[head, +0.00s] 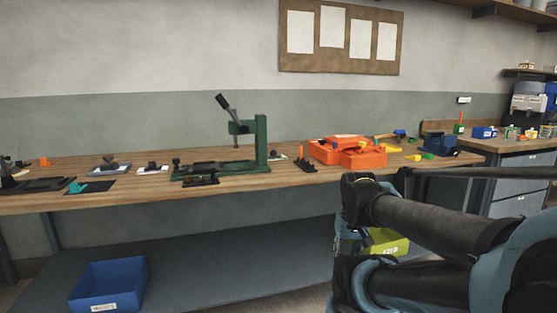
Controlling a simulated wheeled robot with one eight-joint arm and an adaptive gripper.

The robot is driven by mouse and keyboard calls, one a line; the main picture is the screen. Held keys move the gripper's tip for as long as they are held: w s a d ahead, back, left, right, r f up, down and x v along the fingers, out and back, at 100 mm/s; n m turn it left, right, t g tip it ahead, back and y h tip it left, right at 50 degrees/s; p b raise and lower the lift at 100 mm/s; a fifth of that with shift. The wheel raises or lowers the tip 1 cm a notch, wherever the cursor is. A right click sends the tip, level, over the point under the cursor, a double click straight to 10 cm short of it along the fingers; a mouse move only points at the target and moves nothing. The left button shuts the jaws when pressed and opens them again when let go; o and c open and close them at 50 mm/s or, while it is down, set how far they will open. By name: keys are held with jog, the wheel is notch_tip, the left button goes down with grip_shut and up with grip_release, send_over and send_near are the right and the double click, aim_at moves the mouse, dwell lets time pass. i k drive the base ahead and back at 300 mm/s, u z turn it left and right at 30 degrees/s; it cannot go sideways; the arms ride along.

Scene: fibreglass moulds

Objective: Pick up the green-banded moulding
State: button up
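I cannot make out a moulding with a green band for certain at this size. Orange block-like pieces (348,151) sit together on the long wooden workbench (130,197), right of its middle. A small yellow piece (413,157) and a small green piece (428,156) lie to their right. A small upright piece in orange and green (459,122) stands on the bench at the far right. My arm fills the lower right, in front of the bench. My gripper's fingers do not show, so I cannot see what they hold.
A dark green lever press (261,140) stands mid-bench. Small dark fixtures and a teal piece (94,187) lie at the left. A blue bin (108,286) and a yellow-green bin (388,242) are below. A blue vise-like tool (438,145) is at the right.

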aim_at(273, 155)
jog(key=i, duration=0.85)
jog(key=u, duration=0.05)
